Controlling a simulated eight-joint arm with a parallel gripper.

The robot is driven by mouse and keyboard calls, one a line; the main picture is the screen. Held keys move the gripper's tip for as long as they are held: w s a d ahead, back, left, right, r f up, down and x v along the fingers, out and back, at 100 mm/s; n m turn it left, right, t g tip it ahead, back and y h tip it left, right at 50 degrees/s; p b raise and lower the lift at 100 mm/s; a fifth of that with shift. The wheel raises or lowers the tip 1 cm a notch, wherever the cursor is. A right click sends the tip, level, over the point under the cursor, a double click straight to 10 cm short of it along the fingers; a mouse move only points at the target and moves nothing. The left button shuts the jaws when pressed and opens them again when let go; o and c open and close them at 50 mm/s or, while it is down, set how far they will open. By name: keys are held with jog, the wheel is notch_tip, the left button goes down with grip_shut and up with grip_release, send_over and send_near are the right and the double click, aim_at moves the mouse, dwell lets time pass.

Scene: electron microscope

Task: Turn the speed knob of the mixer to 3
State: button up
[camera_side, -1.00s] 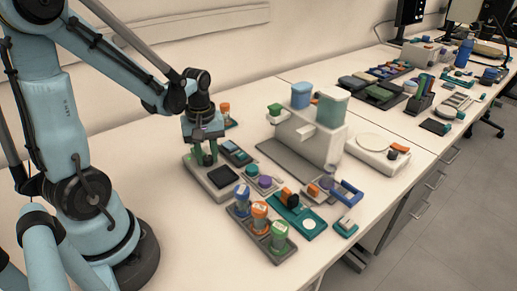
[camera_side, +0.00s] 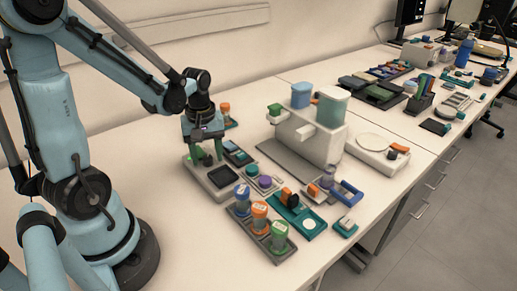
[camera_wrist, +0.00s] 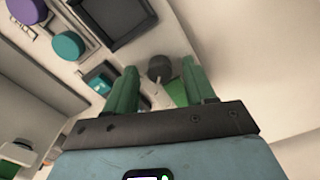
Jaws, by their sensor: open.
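The mixer (camera_side: 229,191) is a low grey unit with a dark square plate (camera_side: 222,176) on top, which also shows in the wrist view (camera_wrist: 114,16). A dark round knob (camera_wrist: 159,67) shows between the fingertips in the wrist view. A bright green patch (camera_wrist: 178,93) lies next to it. My gripper (camera_side: 206,158) points down over the mixer's far end. Its green fingers are open, one on each side of the knob in the wrist view (camera_wrist: 161,82). I cannot tell whether they touch it. The speed marks are not readable.
Purple and teal round pieces (camera_side: 265,182) sit in a tray right of the mixer. A rack of capped jars (camera_side: 262,228) stands in front. A small orange-capped jar (camera_side: 225,108) is behind my gripper. A large white machine (camera_side: 318,140) stands farther right. The table left of the mixer is clear.

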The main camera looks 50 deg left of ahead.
aim_at(207, 157)
notch_tip(207, 157, up, 12)
dwell(0.7)
jog(key=a+f+n+h, duration=0.1)
jog(key=a+n+h, duration=0.3)
jog(key=a+h, duration=0.1)
jog(key=x, duration=1.2)
jog(key=shift+a+f, duration=0.1)
jog(key=shift+a, duration=0.25)
grip_shut()
dwell(0.3)
